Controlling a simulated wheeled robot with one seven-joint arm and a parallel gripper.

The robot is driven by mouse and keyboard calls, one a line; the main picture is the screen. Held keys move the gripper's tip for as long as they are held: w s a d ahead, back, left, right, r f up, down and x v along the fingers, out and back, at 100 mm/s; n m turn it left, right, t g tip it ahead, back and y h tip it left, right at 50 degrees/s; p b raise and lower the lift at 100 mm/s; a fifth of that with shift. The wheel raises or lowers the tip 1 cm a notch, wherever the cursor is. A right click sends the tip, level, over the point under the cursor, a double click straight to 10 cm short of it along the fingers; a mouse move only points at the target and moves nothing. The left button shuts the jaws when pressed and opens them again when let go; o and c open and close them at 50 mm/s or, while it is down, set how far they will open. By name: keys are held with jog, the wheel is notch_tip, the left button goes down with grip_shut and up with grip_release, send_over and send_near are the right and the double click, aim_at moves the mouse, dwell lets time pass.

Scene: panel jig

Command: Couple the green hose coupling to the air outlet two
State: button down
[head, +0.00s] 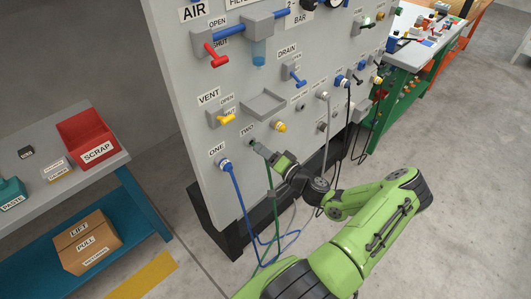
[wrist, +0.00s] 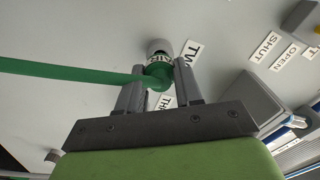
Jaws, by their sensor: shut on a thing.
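My gripper (wrist: 160,78) is shut on the green hose coupling (wrist: 158,74), which carries a white label reading AIR. In the head view my gripper (head: 264,152) is at the panel, just below the TWO label. The pale round end of air outlet two (wrist: 160,47) shows directly beyond the coupling, beside the partly covered TWO label (wrist: 190,52). The coupling is in line with the outlet and appears to meet it; I cannot tell whether it is locked on. The green hose (wrist: 70,70) runs off left from the coupling; in the head view it hangs down (head: 270,192).
A blue coupling with a blue hose (head: 225,164) is on outlet one, at lower left. A yellow fitting (head: 279,126) sits to the upper right of my gripper. A grey tray (head: 264,105) juts from the panel above. The yellow vent handle (head: 226,119) is nearby.

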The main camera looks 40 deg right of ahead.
jog(key=shift+w, duration=1.1)
jog(key=c, duration=0.7)
grip_release()
jog(key=shift+o, duration=0.2)
jog(key=s, duration=1.5)
jog(key=shift+s+d, duration=0.2)
jog(key=shift+s, duration=0.15)
